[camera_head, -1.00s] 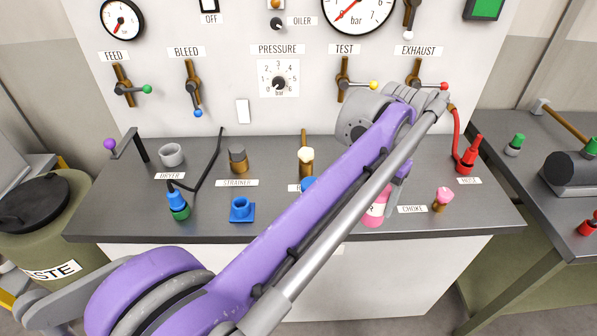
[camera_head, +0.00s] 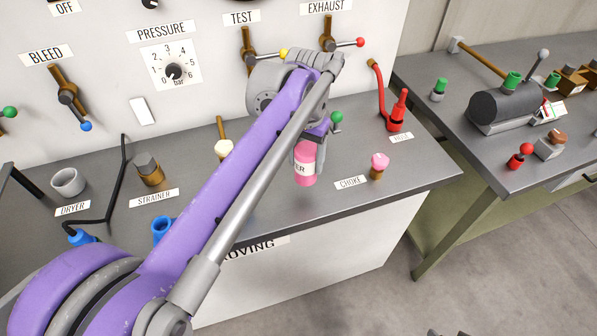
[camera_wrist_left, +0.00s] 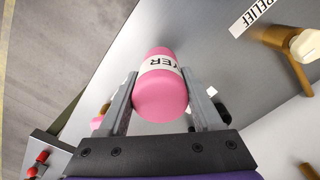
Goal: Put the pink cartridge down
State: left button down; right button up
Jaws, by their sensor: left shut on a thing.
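The pink cartridge (camera_head: 305,177) has a white label band ending in "ER". My left gripper (camera_head: 308,150) is shut on it over the right part of the bench, left of the CHOKE label. In the left wrist view the cartridge (camera_wrist_left: 160,95) sits between the two grey fingers (camera_wrist_left: 160,100), with its rounded pink end towards the camera. I cannot tell whether its lower end touches the bench. A dryer cup (camera_head: 68,182) stands open and empty behind the DRYER label at the left. My right gripper is not in view.
A pink-topped choke (camera_head: 378,165) stands right of the cartridge, with a red hose fitting (camera_head: 398,112) behind it. A green ball (camera_head: 337,117) shows beside the gripper. A second table (camera_head: 480,140) with a dark tank stands at the right. The bench front edge right of the arm is clear.

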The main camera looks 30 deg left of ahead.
aim_at(306, 172)
pick_arm(q)
jog(key=shift+f, duration=2.7)
jog(key=shift+f+b, duration=0.15)
jog(key=shift+b, duration=0.15)
jog(key=shift+c, duration=0.3)
grip_release()
jog(key=shift+r, duration=0.4)
notch_tip(306, 172, up, 12)
jog(key=shift+f+p, duration=0.2)
jog(key=shift+p, duration=0.5)
